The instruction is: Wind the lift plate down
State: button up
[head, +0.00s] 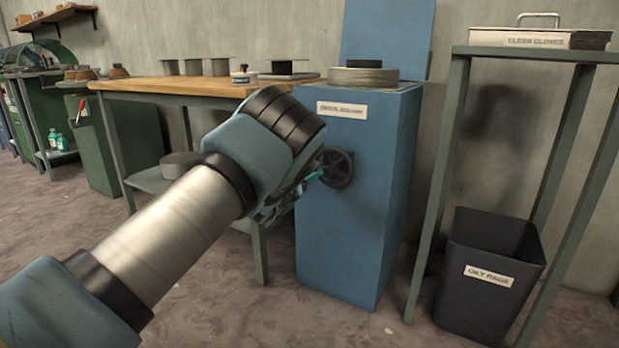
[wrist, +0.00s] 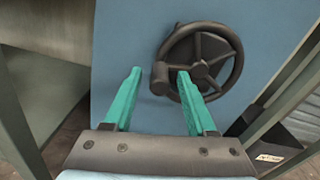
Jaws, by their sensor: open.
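A blue cabinet (head: 355,215) stands ahead, with a dark handwheel (head: 338,168) on its front face. The handwheel (wrist: 205,60) is large in the wrist view, with a stubby crank handle (wrist: 160,78) on the left of its rim. My gripper (wrist: 160,73) is open, its two teal fingers pointing at the wheel. The handle shows between the fingertips; I cannot tell whether either touches it. The right fingertip overlaps the wheel. In the head view my gripper (head: 313,176) is mostly hidden by my wrist. A round metal piece (head: 364,76) sits on top of the cabinet; any lift plate beneath it is hard to make out.
The floor in front is clear.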

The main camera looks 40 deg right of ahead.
jog(key=shift+w+d, duration=0.15)
jog(key=shift+d, duration=0.2)
jog(key=shift+c, duration=0.4)
grip_shut()
